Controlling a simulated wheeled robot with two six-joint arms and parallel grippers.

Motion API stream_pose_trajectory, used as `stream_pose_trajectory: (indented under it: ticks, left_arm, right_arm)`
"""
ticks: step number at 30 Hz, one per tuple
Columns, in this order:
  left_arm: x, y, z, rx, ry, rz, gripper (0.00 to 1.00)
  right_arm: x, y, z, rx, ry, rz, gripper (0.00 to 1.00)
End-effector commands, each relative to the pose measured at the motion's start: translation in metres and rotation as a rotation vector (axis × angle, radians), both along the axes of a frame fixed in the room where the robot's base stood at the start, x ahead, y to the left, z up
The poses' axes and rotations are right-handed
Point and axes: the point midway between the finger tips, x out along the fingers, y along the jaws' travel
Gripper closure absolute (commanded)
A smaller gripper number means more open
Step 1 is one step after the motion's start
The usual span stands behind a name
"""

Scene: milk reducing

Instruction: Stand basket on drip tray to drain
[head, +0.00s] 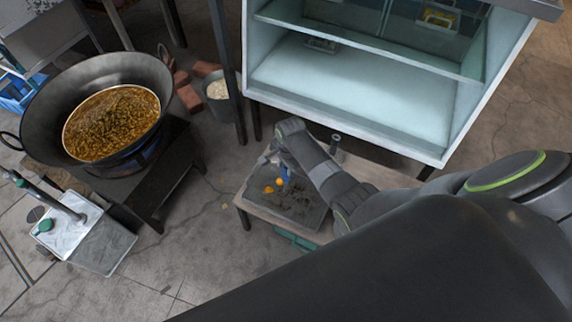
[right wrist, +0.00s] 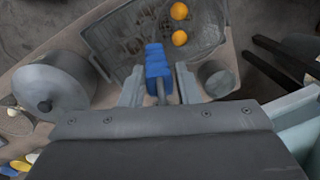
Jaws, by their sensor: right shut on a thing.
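My right gripper (head: 281,163) is low over a small table. In the right wrist view, its two fingers (right wrist: 160,88) close on a blue handle (right wrist: 157,62) with a grey metal shank. The blue handle also shows small in the head view (head: 284,172). Beyond the fingers is a grey, rectangular, rimmed tray (right wrist: 119,50) with a mesh-like floor. Two orange balls (right wrist: 179,11) are over its far right part. In the head view it is a dark, gritty tray (head: 300,209). My left gripper is not in view.
A lidded grey pot (right wrist: 52,84) stands left of the gripper, and a grey cup (right wrist: 217,77) right. A large wok (head: 112,106) of brown contents sits on a stove at left. A glass-shelved cabinet (head: 350,85) stands behind. Floor between stove and small table is clear.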

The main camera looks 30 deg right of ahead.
Motion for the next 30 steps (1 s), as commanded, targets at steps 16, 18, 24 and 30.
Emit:
stream_pose_trajectory:
  ticks: [16,18,24,30]
  left_arm:
    - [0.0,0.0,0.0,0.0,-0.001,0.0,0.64]
    - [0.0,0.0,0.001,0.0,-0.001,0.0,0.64]
    - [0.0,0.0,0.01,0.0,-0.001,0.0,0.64]
    - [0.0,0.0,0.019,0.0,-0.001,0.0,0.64]
  right_arm:
    - [-0.001,0.0,-0.001,0.0,0.002,0.0,0.45]
    - [-0.001,0.0,0.002,0.0,0.0,0.0,0.45]
    - [-0.002,-0.001,0.028,0.0,-0.002,0.0,0.45]
    - [-0.005,-0.002,0.067,0.0,-0.004,0.0,0.45]
